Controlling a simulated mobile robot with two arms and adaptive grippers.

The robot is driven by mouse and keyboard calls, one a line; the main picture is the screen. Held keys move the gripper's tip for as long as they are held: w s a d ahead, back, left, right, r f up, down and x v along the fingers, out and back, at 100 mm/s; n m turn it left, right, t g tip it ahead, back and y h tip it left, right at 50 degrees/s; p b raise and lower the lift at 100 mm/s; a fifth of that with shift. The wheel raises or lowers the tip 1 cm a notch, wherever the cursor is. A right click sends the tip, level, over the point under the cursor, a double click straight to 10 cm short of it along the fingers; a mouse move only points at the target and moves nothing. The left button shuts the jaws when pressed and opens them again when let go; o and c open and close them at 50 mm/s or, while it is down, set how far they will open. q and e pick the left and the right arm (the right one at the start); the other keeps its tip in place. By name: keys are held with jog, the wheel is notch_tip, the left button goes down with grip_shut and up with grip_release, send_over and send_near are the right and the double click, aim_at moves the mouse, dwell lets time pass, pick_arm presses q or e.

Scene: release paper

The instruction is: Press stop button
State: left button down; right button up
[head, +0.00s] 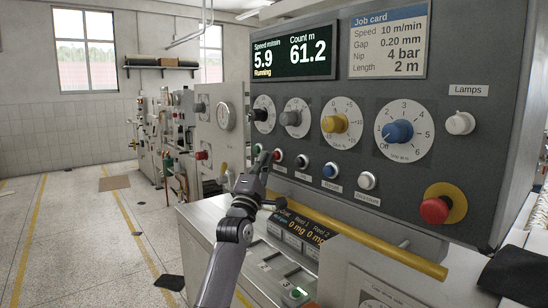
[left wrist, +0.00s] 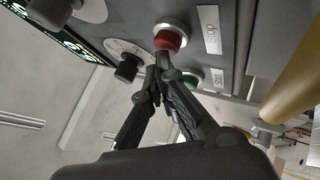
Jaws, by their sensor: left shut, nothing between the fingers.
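The red button (head: 278,155) sits in the row of buttons under the dials on the grey control panel (head: 420,180). In the left wrist view the red button (left wrist: 167,40) has a pale ring and a white label beside it. A green button (left wrist: 190,78) is close by. My left gripper (head: 264,158) is shut and empty, in front of the panel. In the left wrist view its fingertips (left wrist: 159,68) are right at the red button's edge; I cannot tell whether they touch it. The display (head: 294,52) reads 5.9, Running and 61.2. My right gripper is not in view.
Black, blue and white buttons (head: 331,170) continue the row to the right. A large red mushroom button (head: 436,210) on a yellow base is at lower right. A yellow bar (head: 370,250) runs below the panel. Open floor (head: 80,235) lies to the left.

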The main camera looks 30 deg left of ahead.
pick_arm(q)
jog(key=shift+w+d, duration=0.1)
jog(key=shift+w, duration=0.15)
dwell(0.3)
jog(key=shift+s, duration=0.1)
dwell(0.3)
jog(key=shift+s+a, duration=0.3)
jog(key=shift+s, duration=0.4)
jog(key=shift+s+a+p, duration=0.1)
jog(key=shift+s+a, duration=0.2)
jog(key=shift+s, duration=0.45)
jog(key=shift+s+a+p, duration=0.1)
jog(key=shift+s+a, duration=0.25)
jog(key=shift+s, duration=0.45)
jog(key=shift+s+a+p, duration=0.1)
jog(key=shift+s+a, duration=0.2)
jog(key=shift+s, duration=0.45)
